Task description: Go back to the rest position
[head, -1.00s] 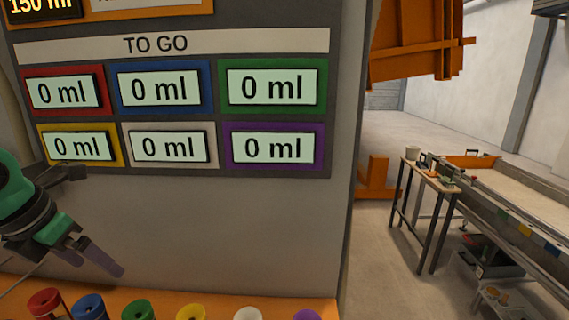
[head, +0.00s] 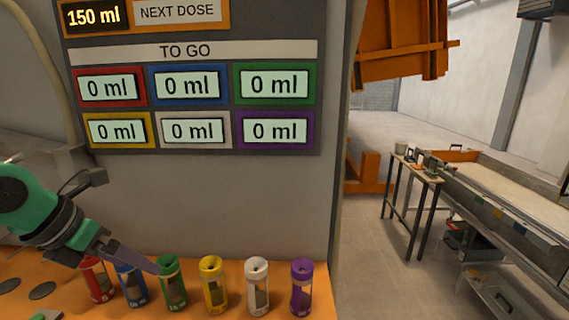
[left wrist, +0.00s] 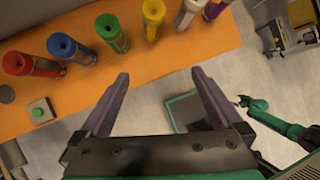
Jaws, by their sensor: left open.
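My left gripper (head: 128,256) comes in from the left in the head view, in front of the row of coloured tubes. In the left wrist view its two purple fingers (left wrist: 160,98) are wide apart with nothing between them. The orange counter (head: 60,290) carries red (head: 95,280), blue (head: 130,284), green (head: 172,284), yellow (head: 213,286), white (head: 257,287) and purple (head: 301,287) tubes, all upright. The display panel (head: 195,95) above reads 0 ml in every coloured field and 150 ml for the dose. A green arm shows at the right of the left wrist view; its gripper is unclear.
A green button (left wrist: 40,111) sits on the counter near the red tube. A small table (head: 415,172) and a long sand trough (head: 500,195) stand to the right, with an orange frame (head: 400,45) behind. Open floor (head: 385,270) lies between counter and trough.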

